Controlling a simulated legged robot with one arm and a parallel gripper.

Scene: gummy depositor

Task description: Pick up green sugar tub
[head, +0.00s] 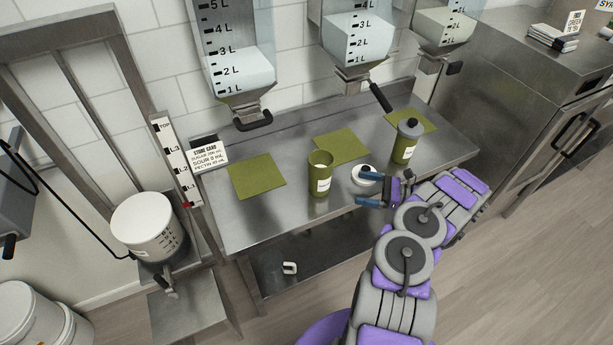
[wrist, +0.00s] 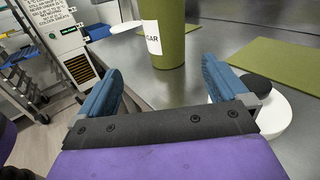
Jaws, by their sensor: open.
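The green sugar tub (head: 320,178) stands upright and open-topped near the front edge of the steel table, its white label facing front. In the wrist view the tub (wrist: 172,40) is ahead, slightly right of centre between the fingers, with "GAR" readable on its label; its top is out of frame. My gripper (head: 366,190) is open and empty, to the right of the tub, its blue fingers pointing at it with a gap between. In the wrist view my gripper (wrist: 162,88) has nothing between its fingers.
A white lid (head: 359,180) with a dark knob lies beside my gripper, close to one finger. A second green tub (head: 404,150) with a grey lid stands behind right. Green mats (head: 257,177) lie on the table (head: 230,215). Dispensers (head: 238,75) with handles hang above.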

